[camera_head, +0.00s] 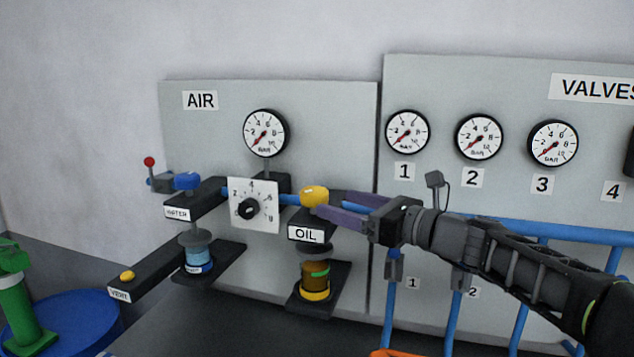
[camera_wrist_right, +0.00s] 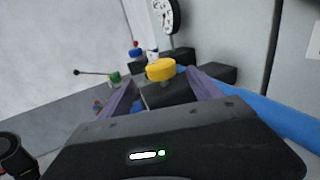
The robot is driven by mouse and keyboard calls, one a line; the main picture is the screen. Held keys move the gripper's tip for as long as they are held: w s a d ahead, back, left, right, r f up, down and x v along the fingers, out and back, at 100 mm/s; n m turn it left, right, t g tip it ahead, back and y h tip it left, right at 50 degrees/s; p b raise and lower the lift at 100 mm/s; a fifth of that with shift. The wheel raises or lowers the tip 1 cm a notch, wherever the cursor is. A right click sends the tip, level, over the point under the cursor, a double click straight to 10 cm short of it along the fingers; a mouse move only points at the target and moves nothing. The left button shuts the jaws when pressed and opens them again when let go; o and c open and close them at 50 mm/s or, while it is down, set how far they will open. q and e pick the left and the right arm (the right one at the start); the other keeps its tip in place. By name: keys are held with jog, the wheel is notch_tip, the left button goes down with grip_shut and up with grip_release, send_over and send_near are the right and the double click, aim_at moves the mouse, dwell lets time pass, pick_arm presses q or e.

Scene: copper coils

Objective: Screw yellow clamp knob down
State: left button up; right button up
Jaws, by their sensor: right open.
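The yellow clamp knob (camera_head: 314,196) sits on top of the black clamp arm labelled OIL (camera_head: 306,233), above a brown cylinder with a green band and a yellow base (camera_head: 314,275). My right gripper (camera_head: 328,206) is open at the knob, coming in from the right with its purple fingers pointing left. In the right wrist view the yellow knob (camera_wrist_right: 161,70) shows just beyond and between the two spread fingertips (camera_wrist_right: 160,84). I cannot tell whether a finger touches it. My left gripper is not in view.
Left of the knob stand a white dial plate (camera_head: 254,205) and the WATER clamp with its blue knob (camera_head: 187,181). A yellow VENT button (camera_head: 127,275) is at lower left. Blue pipes (camera_head: 540,229) run behind my right arm. Gauges (camera_head: 265,133) hang on the panels above.

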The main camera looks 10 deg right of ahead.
aim_at(313, 189)
jog(key=shift+w+d+r, duration=0.1)
jog(key=shift+w, duration=0.2)
jog(key=shift+s+r, duration=0.1)
jog(key=shift+s, duration=0.15)
jog(key=shift+p+x, duration=0.65)
jog(key=shift+x, duration=3.4)
jog(key=c, duration=1.3)
